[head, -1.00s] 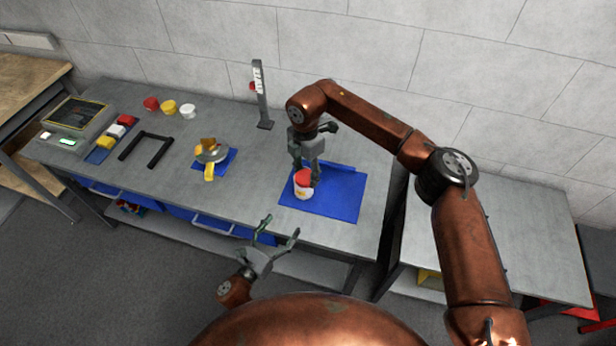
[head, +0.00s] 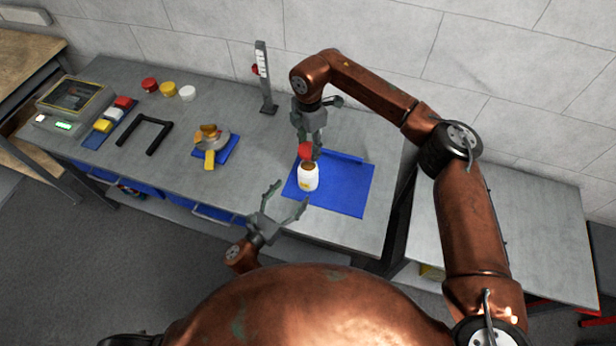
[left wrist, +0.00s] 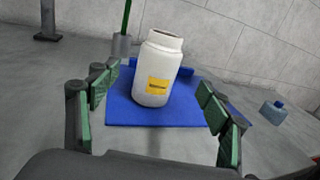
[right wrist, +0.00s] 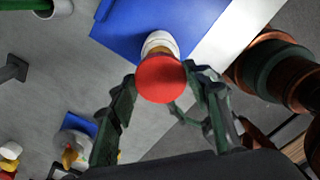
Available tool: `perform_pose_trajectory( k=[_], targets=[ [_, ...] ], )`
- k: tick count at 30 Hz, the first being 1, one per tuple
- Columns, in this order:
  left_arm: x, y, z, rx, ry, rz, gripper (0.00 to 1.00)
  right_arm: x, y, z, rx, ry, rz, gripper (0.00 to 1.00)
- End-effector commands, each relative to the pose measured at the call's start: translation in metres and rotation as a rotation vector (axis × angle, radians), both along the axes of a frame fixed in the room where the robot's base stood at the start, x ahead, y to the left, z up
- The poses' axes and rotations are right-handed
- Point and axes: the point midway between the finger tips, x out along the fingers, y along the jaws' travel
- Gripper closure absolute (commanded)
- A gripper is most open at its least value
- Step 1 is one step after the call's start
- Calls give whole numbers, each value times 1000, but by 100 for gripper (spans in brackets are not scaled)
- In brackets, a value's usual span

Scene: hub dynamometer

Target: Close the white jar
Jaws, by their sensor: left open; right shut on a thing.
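The white jar (head: 308,180) stands upright and uncapped on the blue mat (head: 345,195). In the left wrist view the jar (left wrist: 157,70) shows its yellow label and open mouth. My right gripper (head: 309,143) is shut on a red lid (head: 305,152). In the right wrist view the red lid (right wrist: 160,78) is between the fingers and partly covers the jar. The lid is off the jar, behind its mouth in the head view. My left gripper (head: 290,196) is open and empty at the table's front edge, its spread fingers facing the jar without touching it.
Red (head: 149,85), yellow (head: 167,89) and white (head: 187,92) round pieces stand at the back left. An upright post (head: 264,78) stands behind the mat.

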Motion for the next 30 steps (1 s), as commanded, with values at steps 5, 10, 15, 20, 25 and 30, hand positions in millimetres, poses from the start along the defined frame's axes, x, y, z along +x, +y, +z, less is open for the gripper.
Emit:
perform_pose_trajectory(
  k=[5,10,15,20,25,30],
  targets=[
    [28,-19,2,-2,-3,-1,29,0,1,0,0,0,2,63],
    [54,-35,1,-2,-1,1,29,0,2,0,0,0,3,63],
    [74,-47,1,-1,0,2,29,0,2,0,0,0,3,63],
    [83,-53,0,-1,1,3,29,0,2,0,0,0,3,63],
    [85,-54,0,-1,1,3,29,0,2,0,0,0,4,63],
    [85,-54,0,-1,1,3,29,0,2,0,0,0,4,63]
  ],
)
